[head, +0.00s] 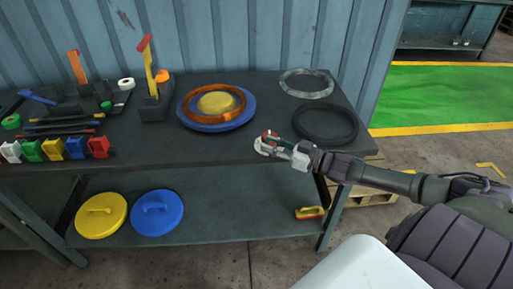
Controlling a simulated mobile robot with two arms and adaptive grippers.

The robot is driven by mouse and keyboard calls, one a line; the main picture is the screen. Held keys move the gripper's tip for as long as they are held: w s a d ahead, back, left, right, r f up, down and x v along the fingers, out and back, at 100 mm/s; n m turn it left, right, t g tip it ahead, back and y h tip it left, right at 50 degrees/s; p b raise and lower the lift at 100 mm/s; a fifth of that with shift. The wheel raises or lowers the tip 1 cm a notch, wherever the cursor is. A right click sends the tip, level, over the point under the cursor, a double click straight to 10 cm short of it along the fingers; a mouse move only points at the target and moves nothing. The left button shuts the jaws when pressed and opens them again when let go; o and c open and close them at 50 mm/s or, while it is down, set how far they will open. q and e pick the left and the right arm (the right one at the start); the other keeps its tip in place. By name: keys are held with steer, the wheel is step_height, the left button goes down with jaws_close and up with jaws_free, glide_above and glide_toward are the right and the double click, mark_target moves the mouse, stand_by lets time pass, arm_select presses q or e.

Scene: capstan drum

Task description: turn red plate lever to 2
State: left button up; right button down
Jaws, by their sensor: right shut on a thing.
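At the back of the table, a tall yellow lever with a red plate (144,42) on top stands upright, slightly tilted, on a dark block (153,108). My gripper is well apart from it. No number 2 is readable. My left gripper is not in view.
The table (225,150) holds an orange ring (214,118) on a blue disc (233,125), a grey ring (306,83), a black ring (325,124) and several coloured clips (52,149). Yellow (101,227) and blue (157,225) lids and a yellow-red brush (309,212) lie on the lower shelf.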

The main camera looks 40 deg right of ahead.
steer(key=shift+s+n+y, duration=0.1)
steer(key=shift+n+y, duration=0.2)
steer(key=shift+y, duration=0.2)
steer(key=c, duration=0.9)
jaws_free()
steer(key=v, duration=1.2)
steer(key=shift+r, duration=0.2)
steer(key=shift+d, duration=0.1)
